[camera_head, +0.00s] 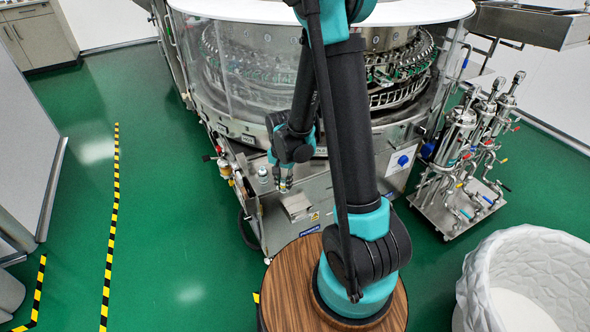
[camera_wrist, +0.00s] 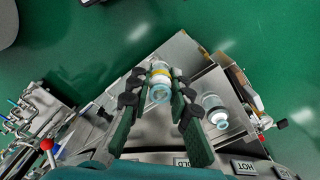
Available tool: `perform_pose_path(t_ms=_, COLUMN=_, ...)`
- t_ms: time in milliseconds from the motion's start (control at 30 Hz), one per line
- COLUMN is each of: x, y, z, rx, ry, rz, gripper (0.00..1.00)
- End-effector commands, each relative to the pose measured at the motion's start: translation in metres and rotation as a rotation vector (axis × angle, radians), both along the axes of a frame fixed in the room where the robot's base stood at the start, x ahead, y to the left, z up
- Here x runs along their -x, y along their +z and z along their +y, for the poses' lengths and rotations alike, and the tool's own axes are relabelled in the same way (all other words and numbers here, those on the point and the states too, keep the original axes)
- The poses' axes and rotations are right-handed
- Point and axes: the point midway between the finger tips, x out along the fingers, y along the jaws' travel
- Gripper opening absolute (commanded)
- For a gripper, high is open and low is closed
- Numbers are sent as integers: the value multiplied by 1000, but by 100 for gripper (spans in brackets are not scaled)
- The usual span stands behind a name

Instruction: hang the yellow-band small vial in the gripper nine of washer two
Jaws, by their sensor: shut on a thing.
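The yellow-band small vial (camera_wrist: 160,77) is clear with a pale end and a yellow band, and sits between the fingertips of my gripper (camera_wrist: 160,90) in the wrist view. My gripper is shut on it from both sides. In the head view my gripper (camera_head: 284,183) hangs over the steel ledge at the washer's front; the held vial is too small there to make out clearly. The rotary washer (camera_head: 250,75) stands behind, with a ring of metal grippers (camera_head: 395,75) visible inside. Gripper nine cannot be told apart.
A second clear vial (camera_wrist: 215,112) is on the steel ledge (camera_wrist: 150,130) beside my gripper. Pipes and valves (camera_head: 228,170) are at the ledge's left. A steel filter cart (camera_head: 460,160) stands right, a white basket (camera_head: 535,270) at front right. The green floor at left is free.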

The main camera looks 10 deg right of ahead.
Motion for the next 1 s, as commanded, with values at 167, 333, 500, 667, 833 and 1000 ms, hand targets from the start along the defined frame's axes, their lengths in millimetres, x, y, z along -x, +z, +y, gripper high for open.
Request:
perform_pose_path(t_ms=167, x=-23, y=0, z=-9, rx=0, ry=-18, rz=0, gripper=8)
perform_pose_path(t_ms=333, x=-63, y=0, z=-24, rx=0, ry=-16, rz=0, gripper=8)
perform_pose_path(t_ms=500, x=-101, y=0, z=-40, rx=0, ry=-16, rz=0, gripper=8)
perform_pose_path(t_ms=667, x=-136, y=0, z=-53, rx=0, ry=-14, rz=0, gripper=8)
perform_pose_path(t_ms=833, x=-169, y=0, z=-66, rx=0, ry=-14, rz=0, gripper=8)
perform_pose_path(t_ms=1000, x=-181, y=-15, z=-70, rx=0, ry=-10, rz=0, gripper=8)
